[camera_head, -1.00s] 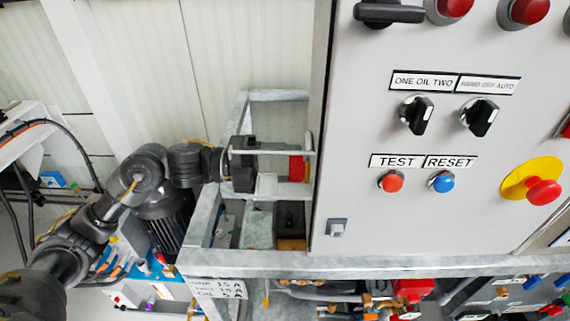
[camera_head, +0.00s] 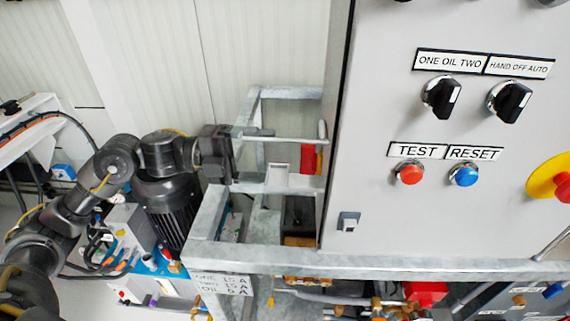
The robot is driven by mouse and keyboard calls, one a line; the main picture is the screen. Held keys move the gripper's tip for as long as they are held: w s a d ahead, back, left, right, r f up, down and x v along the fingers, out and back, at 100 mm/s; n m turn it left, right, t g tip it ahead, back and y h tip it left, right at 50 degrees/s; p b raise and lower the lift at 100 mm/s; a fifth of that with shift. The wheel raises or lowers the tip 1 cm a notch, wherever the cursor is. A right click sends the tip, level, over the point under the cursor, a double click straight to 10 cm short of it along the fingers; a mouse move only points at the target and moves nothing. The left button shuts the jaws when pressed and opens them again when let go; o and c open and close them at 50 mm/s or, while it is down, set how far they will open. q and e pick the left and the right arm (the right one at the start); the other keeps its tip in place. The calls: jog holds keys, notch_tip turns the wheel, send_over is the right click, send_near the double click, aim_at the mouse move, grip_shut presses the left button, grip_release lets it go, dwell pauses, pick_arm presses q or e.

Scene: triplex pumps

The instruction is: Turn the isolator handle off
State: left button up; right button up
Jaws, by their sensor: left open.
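My left gripper (camera_head: 301,160) reaches in from the left, beside the left side of the grey control cabinet (camera_head: 385,215). Its two pale fingers are apart, one above the other, pointing right. A small red part (camera_head: 308,158), possibly the isolator handle, shows between the fingertips near the cabinet's side edge. I cannot tell whether the fingers touch it. Only a dark sliver shows at the top edge, where a black handle was on the panel.
The panel has two black selector knobs (camera_head: 441,97) (camera_head: 509,101), a red button (camera_head: 410,172), a blue button (camera_head: 464,174) and a yellow-backed emergency stop (camera_head: 543,178). A galvanised frame (camera_head: 262,257) runs below. A dark motor (camera_head: 165,207) stands under my left arm.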

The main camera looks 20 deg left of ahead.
pick_arm(q)
jog(key=shift+b+v, duration=0.5)
jog(key=shift+v, duration=1.5)
